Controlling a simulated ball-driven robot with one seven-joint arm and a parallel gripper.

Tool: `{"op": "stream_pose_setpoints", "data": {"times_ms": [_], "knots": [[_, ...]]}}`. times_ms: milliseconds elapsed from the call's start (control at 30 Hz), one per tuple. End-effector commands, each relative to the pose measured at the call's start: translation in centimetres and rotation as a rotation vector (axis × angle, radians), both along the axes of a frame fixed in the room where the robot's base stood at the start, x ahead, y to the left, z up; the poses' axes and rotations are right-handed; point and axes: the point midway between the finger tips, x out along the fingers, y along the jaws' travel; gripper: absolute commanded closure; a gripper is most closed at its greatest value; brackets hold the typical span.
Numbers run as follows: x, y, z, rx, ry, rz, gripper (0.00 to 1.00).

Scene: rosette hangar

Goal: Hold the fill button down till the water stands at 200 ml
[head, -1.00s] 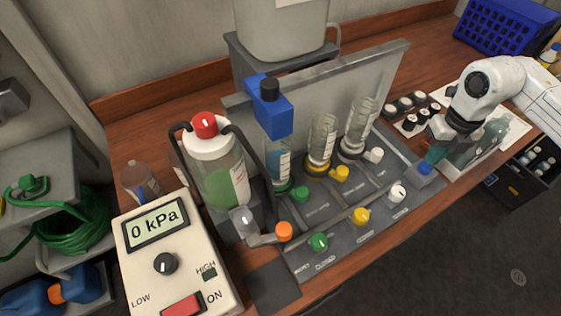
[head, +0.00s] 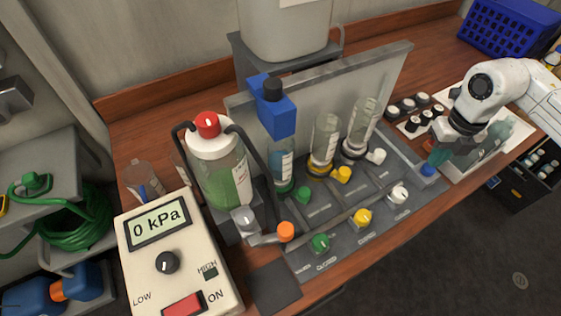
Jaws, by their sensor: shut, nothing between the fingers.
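A blue button (head: 428,170) sits on a small grey block at the right end of the grey valve panel. My gripper (head: 435,158) is shut and empty, pointing down just over the button. From this angle I cannot tell whether its tips touch the button. Under a blue dispenser head (head: 277,112) stands a clear measuring vessel (head: 282,166) with a white scale label and bluish liquid in it. The scale marks are too small to read, and the dispenser hides the vessel's top.
Two more clear vessels stand at a yellow collar (head: 325,145) and a white collar (head: 360,128). Green, yellow, white and orange knobs line the panel. A red-capped bottle (head: 221,172) and a gauge box (head: 178,255) reading 0 kPa stand left. Small dark-capped vials (head: 413,112) stand near my arm.

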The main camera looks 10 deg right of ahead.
Motion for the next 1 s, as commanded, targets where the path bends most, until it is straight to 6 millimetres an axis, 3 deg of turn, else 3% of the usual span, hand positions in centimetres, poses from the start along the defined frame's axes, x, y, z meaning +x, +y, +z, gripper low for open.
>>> {"op": "stream_pose_setpoints", "data": {"times_ms": [567,1000], "knots": [[0.0,0.0,-0.1,0.0,0.0,0.0,1.0],[0.0,0.0,-2.0,0.0,0.0,0.0,1.0]]}}
